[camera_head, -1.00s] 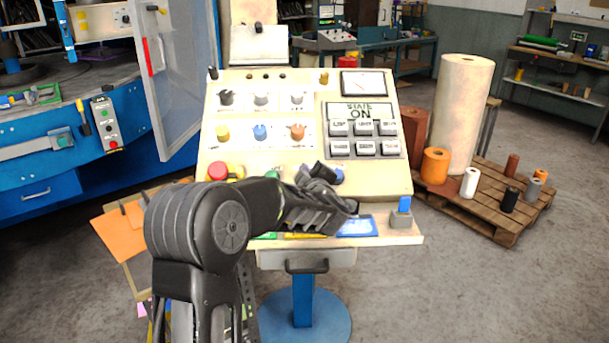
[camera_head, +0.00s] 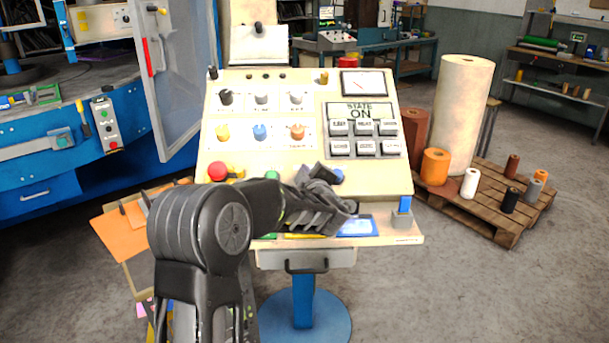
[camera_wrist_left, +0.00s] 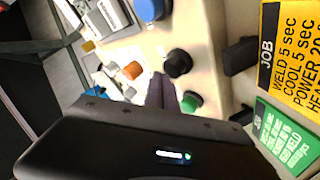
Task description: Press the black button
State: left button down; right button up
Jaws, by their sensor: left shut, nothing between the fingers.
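The black button (camera_wrist_left: 178,63) is a round dark knob on the cream console panel, seen in the left wrist view between a blue button (camera_wrist_left: 151,8) and a green button (camera_wrist_left: 191,102). My left gripper (camera_wrist_left: 163,78) is shut and empty, with its fingertips close beside the black button; I cannot tell whether they touch it. The green button (camera_head: 272,175) and blue button (camera_head: 338,176) show on either side. My right gripper is not in view.
A red mushroom button (camera_head: 217,171) sits at the panel's lower left. Knobs and a keypad (camera_head: 364,138) stand above. A small blue-levered switch (camera_head: 402,213) is at the front right ledge. A pallet (camera_head: 484,210) with rolls stands to the right.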

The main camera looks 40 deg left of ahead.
pick_arm(q)
jog(key=shift+w+a+f+b, duration=0.2)
jog(key=shift+f+b, duration=0.15)
jog(key=shift+f, duration=0.05)
dwell(0.5)
jog(key=shift+r, duration=0.1)
dwell(0.3)
jog(key=shift+s+d+r+p, duration=0.4)
jog(key=shift+r+p, duration=0.15)
jog(key=shift+r, duration=0.1)
jog(key=shift+r, duration=0.1)
jog(key=r+p, duration=0.1)
jog(key=s+d+r+p, duration=0.1)
jog(key=s+r+p, duration=0.1)
jog(key=r, duration=0.1)
jog(key=shift+s+d, duration=0.15)
jog(key=shift+d, duration=0.2)
jog(key=shift+f, duration=0.15)
dwell(0.7)
